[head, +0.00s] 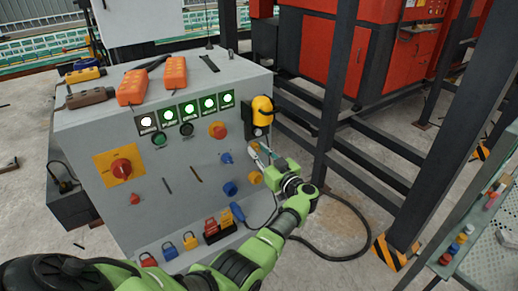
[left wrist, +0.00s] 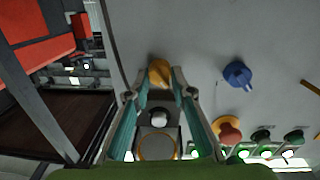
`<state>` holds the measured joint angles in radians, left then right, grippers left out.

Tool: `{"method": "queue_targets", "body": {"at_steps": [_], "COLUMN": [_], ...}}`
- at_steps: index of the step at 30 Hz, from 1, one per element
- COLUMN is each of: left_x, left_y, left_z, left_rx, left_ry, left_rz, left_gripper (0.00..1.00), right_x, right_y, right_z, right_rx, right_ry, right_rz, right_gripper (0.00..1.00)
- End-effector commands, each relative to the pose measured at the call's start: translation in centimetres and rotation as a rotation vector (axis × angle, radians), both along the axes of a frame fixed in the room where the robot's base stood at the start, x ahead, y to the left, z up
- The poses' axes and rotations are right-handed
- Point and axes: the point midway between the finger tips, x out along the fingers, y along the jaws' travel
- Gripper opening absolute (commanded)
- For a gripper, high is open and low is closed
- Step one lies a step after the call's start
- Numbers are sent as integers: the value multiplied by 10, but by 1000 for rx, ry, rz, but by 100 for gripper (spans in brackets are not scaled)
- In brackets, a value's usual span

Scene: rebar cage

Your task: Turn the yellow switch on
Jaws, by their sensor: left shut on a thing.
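The yellow switch (left wrist: 160,72) shows between my left fingertips in the left wrist view, on the grey face of the control cabinet (head: 185,215). My left gripper (left wrist: 158,88) is shut on it, one finger on each side. The switch's exact turn angle is hard to tell. My right gripper does not show.
A blue knob (left wrist: 238,75) and a red button on a yellow base (left wrist: 228,131) are beside the switch. A yellow-topped black fixture (head: 262,108) is above it. A large red rotary switch (head: 121,167) is at left. Dark posts (head: 335,90) stand to the right.

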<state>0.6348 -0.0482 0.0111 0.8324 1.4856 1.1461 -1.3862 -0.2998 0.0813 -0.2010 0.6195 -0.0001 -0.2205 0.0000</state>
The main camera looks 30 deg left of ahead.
Motion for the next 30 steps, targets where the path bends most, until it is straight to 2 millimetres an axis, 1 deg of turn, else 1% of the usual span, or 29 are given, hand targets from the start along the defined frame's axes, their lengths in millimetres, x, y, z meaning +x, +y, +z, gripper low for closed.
{"method": "queue_targets", "body": {"at_steps": [1, 3, 12, 21, 30], "left_x": [0, 0, 1, 2, 3], "left_y": [0, 0, 0, -1, 0], "left_z": [4, 5, 4, 2, 0], "left_rx": [9, 30, 137, 247, 356], "left_ry": [33, 85, 343, 606, 868], "left_rz": [0, 0, 0, 0, 0], "left_gripper": [1, 1, 1, 1, 1], "right_x": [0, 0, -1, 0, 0], "right_y": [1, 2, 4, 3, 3], "right_z": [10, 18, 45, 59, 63], "right_rx": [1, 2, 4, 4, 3], "right_ry": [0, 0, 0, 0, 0], "right_rz": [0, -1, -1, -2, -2], "right_gripper": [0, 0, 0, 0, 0]}}
